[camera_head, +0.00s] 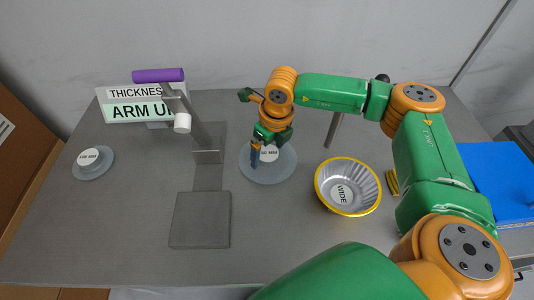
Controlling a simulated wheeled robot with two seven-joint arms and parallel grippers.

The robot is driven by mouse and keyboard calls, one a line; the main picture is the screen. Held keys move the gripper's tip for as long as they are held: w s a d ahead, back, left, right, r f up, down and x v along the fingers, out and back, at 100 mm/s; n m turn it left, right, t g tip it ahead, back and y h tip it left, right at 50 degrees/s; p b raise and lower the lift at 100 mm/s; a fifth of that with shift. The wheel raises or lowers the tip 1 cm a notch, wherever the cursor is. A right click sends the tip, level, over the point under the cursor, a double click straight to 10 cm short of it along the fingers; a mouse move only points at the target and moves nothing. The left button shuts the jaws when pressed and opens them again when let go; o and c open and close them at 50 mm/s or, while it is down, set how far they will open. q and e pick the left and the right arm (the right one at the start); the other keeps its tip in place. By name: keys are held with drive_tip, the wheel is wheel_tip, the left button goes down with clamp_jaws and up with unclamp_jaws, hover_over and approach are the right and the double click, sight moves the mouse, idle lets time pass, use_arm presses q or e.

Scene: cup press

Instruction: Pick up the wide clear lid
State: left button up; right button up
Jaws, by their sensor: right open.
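The wide clear lid (284,171) lies flat on the grey table, a round translucent disc with a white label reading something like "90 MM". My right gripper (262,154) points down over this lid, with its fingers by the raised label in the middle. It is open. The gripper covers the far part of the lid and some of the label. Whether a finger touches the lid I cannot tell. A smaller clear lid (93,163) with a label lies at the far left. My left gripper is not in view.
A silver cup (348,187) with a yellow rim, labelled "WIDE", stands right of the lid. A press with a purple handle (158,75) stands to the left, near an "ARM UP" sign (138,112). A blue box (495,180) is at the right. The front left table is clear.

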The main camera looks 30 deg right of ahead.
drive_tip(key=shift+s+r, duration=0.1)
drive_tip(key=shift+s, duration=0.1)
drive_tip(key=c, duration=0.7)
drive_tip(key=shift+w, duration=0.1)
drive_tip(key=c, duration=0.6)
